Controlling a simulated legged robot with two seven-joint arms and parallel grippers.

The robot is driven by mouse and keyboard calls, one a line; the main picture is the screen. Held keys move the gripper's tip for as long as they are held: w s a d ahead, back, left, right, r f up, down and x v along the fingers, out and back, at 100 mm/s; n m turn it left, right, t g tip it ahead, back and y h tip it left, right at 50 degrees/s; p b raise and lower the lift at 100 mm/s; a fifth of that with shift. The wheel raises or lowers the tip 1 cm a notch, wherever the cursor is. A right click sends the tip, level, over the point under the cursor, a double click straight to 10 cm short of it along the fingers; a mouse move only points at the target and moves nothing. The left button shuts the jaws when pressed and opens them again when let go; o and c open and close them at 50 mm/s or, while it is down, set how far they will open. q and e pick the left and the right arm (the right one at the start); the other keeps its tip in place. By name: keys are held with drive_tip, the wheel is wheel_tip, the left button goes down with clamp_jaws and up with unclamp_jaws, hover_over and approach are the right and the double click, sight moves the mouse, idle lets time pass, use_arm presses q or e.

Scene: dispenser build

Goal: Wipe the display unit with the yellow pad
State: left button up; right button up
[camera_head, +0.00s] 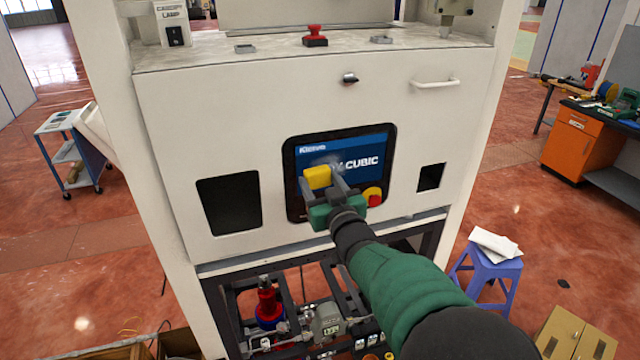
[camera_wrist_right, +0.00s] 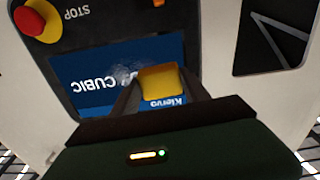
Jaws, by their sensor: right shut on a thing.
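The display unit (camera_head: 365,148) is a dark panel with a blue screen on the front of the white cabinet. Its screen also shows upside down in the right wrist view (camera_wrist_right: 80,92), with a whitish smudge near the lettering. My right gripper (camera_head: 328,185) is shut on the yellow pad (camera_head: 317,177) and holds it in front of the screen's lower left part. The pad also shows between the fingers in the right wrist view (camera_wrist_right: 160,83). I cannot tell whether the pad touches the screen. My left gripper is not in view.
A red and yellow stop button (camera_head: 372,196) sits at the panel's lower right. Dark openings flank the panel, left (camera_head: 230,204) and right (camera_head: 430,177). A white handle (camera_head: 435,83) sticks out at the upper right. A purple stool (camera_head: 488,270) stands at right.

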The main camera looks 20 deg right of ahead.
drive_tip(key=shift+w+a, duration=0.1)
drive_tip(key=shift+w+a, duration=0.25)
drive_tip(key=shift+a, duration=0.05)
drive_tip(key=shift+w+d, duration=0.15)
drive_tip(key=shift+w, duration=0.25)
drive_tip(key=shift+d, duration=0.15)
